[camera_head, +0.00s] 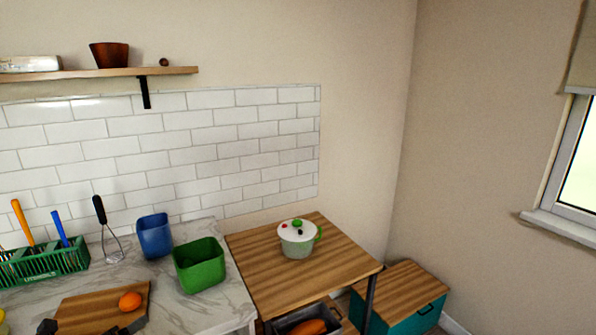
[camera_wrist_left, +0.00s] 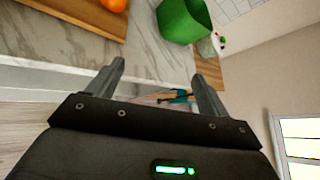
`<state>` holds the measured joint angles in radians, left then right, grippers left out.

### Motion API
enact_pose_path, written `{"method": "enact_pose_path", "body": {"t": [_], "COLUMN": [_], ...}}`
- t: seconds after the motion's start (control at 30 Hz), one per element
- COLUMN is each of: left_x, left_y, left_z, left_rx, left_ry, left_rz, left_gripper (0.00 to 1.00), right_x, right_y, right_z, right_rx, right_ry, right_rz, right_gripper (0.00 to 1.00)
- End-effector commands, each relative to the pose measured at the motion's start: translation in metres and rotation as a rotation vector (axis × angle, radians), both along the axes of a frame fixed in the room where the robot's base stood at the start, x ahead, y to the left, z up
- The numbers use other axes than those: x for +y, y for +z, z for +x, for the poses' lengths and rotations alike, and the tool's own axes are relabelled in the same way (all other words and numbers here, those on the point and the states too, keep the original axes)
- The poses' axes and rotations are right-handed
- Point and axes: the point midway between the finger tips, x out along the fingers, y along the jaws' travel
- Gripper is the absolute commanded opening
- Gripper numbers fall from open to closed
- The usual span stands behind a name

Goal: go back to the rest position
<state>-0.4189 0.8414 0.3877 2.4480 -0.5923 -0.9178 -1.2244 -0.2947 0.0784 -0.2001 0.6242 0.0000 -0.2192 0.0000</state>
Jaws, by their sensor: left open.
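My left gripper (camera_wrist_left: 158,69) is open and empty in the left wrist view, its two grey fingers apart with nothing between them. In the head view only dark parts that look like its fingers show at the bottom left edge, by the cutting board (camera_head: 76,306). An orange (camera_head: 130,301) lies on the board, apart from the fingers; it also shows at the top of the left wrist view (camera_wrist_left: 115,4). My right gripper is in neither view.
The marble counter holds a green bin (camera_head: 199,266), a blue bin (camera_head: 154,236), a whisk (camera_head: 104,227) and a green utensil rack (camera_head: 42,263). A white pot (camera_head: 297,238) stands on the wooden table (camera_head: 262,279). A teal chest (camera_head: 416,312) is at the right. A shelf (camera_head: 110,73) hangs above.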

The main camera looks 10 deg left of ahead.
Motion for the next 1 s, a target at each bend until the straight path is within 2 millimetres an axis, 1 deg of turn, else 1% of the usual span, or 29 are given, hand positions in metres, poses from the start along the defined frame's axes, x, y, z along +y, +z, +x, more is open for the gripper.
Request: {"method": "enact_pose_path", "body": {"t": [0.03,0.17,0.2,0.27,0.3,0.37,0.4,0.47,0.5,0.57,0.6,0.67,0.7,0.8,0.87,0.9,0.97,1.0], "left_x": [-0.005,-0.021,-0.029,-0.041,-0.052,-0.069,-0.082,-0.102,-0.114,-0.134,-0.146,-0.166,-0.178,-0.207,-0.202,-0.202,-0.203,-0.203], "left_y": [-0.015,-0.054,-0.068,-0.089,-0.103,-0.123,-0.135,-0.151,-0.159,-0.17,-0.176,-0.183,-0.186,-0.195,-0.22,-0.234,-0.255,-0.27], "left_z": [-0.007,-0.028,-0.036,-0.051,-0.062,-0.08,-0.092,-0.11,-0.121,-0.136,-0.146,-0.159,-0.168,-0.187,-0.179,-0.176,-0.173,-0.171], "left_rx": [0.012,0.045,0.058,0.08,0.097,0.124,0.141,0.168,0.183,0.207,0.222,0.243,0.259,0.291,0.289,0.291,0.295,0.298], "left_ry": [0.065,0.286,0.368,0.506,0.606,0.766,0.874,1.034,1.134,1.279,1.369,1.501,1.586,1.787,1.777,1.778,1.783,1.786], "left_rz": [-0.097,-0.385,-0.485,-0.642,-0.749,-0.908,-1.008,-1.142,-1.219,-1.317,-1.375,-1.452,-1.494,-1.578,-1.554,-1.548,-1.541,-1.535], "left_gripper": [0.79,0.79,0.79,0.79,0.79,0.79,0.79,0.79,0.79,0.79,0.79,0.79,0.79,0.79,0.79,0.79,0.79,0.79], "right_x": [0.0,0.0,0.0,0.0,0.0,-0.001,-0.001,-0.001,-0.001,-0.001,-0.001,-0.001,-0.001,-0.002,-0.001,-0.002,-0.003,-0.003], "right_y": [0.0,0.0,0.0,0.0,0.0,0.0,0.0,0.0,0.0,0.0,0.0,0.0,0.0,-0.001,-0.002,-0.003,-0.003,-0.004], "right_z": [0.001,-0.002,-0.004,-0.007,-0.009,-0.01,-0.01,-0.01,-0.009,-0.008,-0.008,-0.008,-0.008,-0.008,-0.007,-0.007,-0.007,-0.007], "right_rx": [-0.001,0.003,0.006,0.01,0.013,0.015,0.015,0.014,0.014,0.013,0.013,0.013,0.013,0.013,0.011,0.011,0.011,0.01], "right_ry": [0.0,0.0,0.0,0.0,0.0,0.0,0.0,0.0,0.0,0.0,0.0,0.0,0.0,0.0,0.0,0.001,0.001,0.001], "right_rz": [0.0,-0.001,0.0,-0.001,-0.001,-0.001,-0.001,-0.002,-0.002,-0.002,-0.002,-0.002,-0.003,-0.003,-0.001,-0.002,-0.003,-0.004], "right_gripper": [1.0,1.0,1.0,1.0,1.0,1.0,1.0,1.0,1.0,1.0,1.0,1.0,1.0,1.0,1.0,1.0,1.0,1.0]}}
